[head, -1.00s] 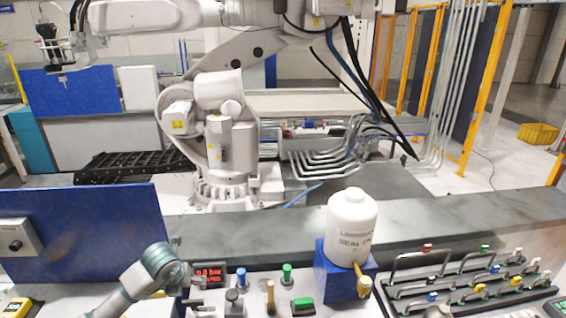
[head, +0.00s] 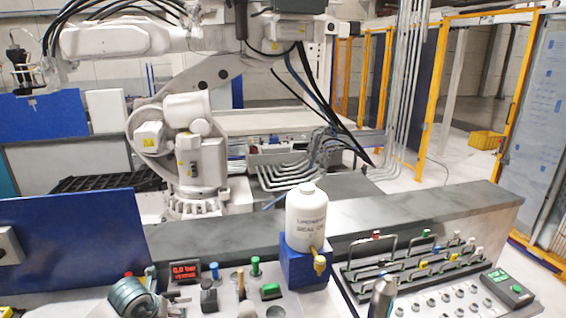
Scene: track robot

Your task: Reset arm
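The large white industrial robot arm (head: 190,130) stands behind the dark counter, its upper link reaching left to a black tool (head: 20,70) high at the left edge. A control panel (head: 225,306) in front of me carries coloured buttons, dark knobs and a red display (head: 186,272) that seems to read 0.0 bar. The rounded grey-teal joint of my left arm is low at the left, over the panel's left end. Dark parts beside it may be my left gripper; its fingers are unclear. A grey link of my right arm shows at the bottom, right of centre; its gripper is out of view.
A white bottle (head: 306,215) stands on a blue block (head: 303,268) with a brass tap. A rack with metal handles and coloured knobs (head: 415,265) lies to the right, beside a small green-display box (head: 508,288). A blue panel (head: 75,238) blocks the left.

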